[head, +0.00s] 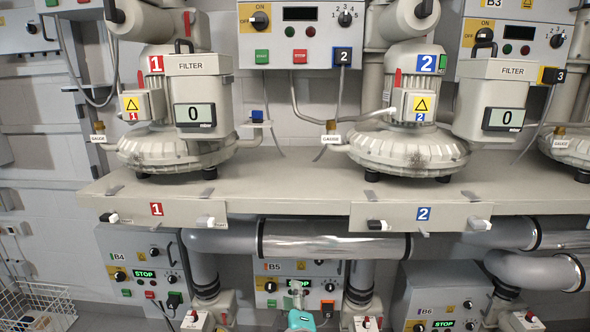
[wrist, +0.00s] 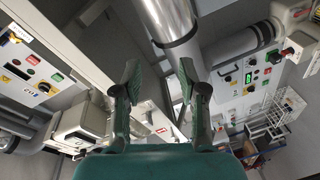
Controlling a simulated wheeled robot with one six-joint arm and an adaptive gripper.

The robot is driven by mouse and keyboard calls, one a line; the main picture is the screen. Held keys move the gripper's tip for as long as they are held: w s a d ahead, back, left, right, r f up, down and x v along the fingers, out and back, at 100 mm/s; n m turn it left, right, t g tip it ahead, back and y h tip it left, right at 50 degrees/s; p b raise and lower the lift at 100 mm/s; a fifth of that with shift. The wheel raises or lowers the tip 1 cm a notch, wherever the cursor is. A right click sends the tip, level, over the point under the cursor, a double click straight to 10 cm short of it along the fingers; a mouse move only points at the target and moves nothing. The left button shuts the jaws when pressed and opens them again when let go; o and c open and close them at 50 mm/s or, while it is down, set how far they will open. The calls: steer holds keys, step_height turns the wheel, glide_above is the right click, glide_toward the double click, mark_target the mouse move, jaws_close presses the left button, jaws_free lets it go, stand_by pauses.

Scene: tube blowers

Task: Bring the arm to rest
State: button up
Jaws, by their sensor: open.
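My gripper (wrist: 159,76) is open in the wrist view, its two fingers spread with nothing between them. Behind the fingers are a shiny round pipe and a pale shelf, seen tilted. In the head view my gripper (head: 297,290) shows at the bottom middle, in front of control box B5 (head: 273,268) and below the shiny pipe (head: 330,246). It appears apart from both. Most of my arm is out of the head view.
Blower 1 (head: 165,150) and blower 2 (head: 408,150) stand on a shelf (head: 285,178). Their filter displays (head: 195,115) read 0. Boxes B4 (head: 146,262) and B6 (head: 440,298) flank B5 below. A wire basket (head: 38,303) stands at lower left.

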steer(key=s+d+f+m, duration=0.2)
steer(key=s+d+f, duration=0.3)
steer(key=s, duration=0.4)
steer(key=s+d+f+m+g, duration=0.1)
steer(key=s+d+f+m, duration=0.1)
steer(key=s+d+f, duration=0.4)
steer(key=s+d+f+m, duration=0.2)
steer(key=s+f, duration=0.5)
steer(key=s, duration=0.4)
steer(key=s+d+r+m, duration=0.2)
steer(key=s, duration=0.6)
steer(key=s+d+r+m+h, duration=0.1)
steer(key=s+d+m, duration=0.1)
steer(key=s, duration=0.7)
steer(key=s+d+r+m+g, duration=0.1)
steer(key=s+m, duration=0.3)
steer(key=s, duration=0.5)
steer(key=shift+s+d+r+h, duration=0.25)
steer(key=shift+d+r+h, duration=0.25)
steer(key=shift+r, duration=0.35)
steer(key=shift+a, duration=0.1)
